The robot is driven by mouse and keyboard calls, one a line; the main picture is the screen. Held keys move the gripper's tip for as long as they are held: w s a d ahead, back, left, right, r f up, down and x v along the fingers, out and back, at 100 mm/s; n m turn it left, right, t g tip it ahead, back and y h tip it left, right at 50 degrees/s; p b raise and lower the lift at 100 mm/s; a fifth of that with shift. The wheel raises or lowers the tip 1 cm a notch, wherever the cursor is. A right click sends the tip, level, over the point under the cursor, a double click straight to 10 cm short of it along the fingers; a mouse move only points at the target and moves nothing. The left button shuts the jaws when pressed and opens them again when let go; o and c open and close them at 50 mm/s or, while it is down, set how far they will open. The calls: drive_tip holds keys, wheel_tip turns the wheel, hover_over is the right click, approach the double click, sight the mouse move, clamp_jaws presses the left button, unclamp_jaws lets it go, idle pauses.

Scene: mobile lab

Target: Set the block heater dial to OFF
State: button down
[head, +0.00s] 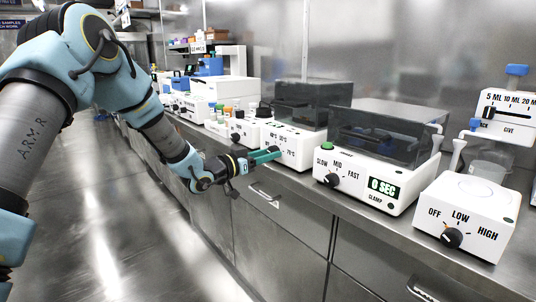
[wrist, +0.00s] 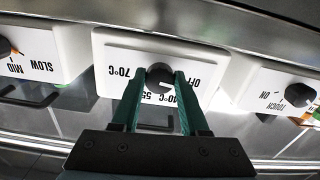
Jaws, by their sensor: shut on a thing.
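The block heater (head: 293,157) is a white box with a dark lidded top, in the middle of the bench in the head view. Its front panel (wrist: 108,75) shows upside down in the wrist view, with OFF, 40°C, 55 and 70°C marks. The round black dial (wrist: 159,70) sits between the green fingers of my gripper (wrist: 160,78). My gripper (head: 268,155) is shut on the dial, one finger on each side. A pale pointer line shows on the dial, toward the right in the wrist view; I cannot tell exactly which mark it meets. In the head view the fingers hide the dial.
To the right stand a SLOW/MID/FAST device (head: 385,190) with a 0 SEC display and an OFF/LOW/HIGH device (head: 480,212). To the left is another white device with a black knob (head: 236,137). Drawer handles (head: 264,198) project below. The aisle floor is clear.

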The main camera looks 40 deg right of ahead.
drive_tip(key=shift+f, duration=0.15)
drive_tip(key=shift+c, duration=2.1)
unclamp_jaws()
drive_tip(key=a, duration=1.1)
drive_tip(key=shift+w+b, duration=0.3)
drive_tip(key=shift+b, duration=0.1)
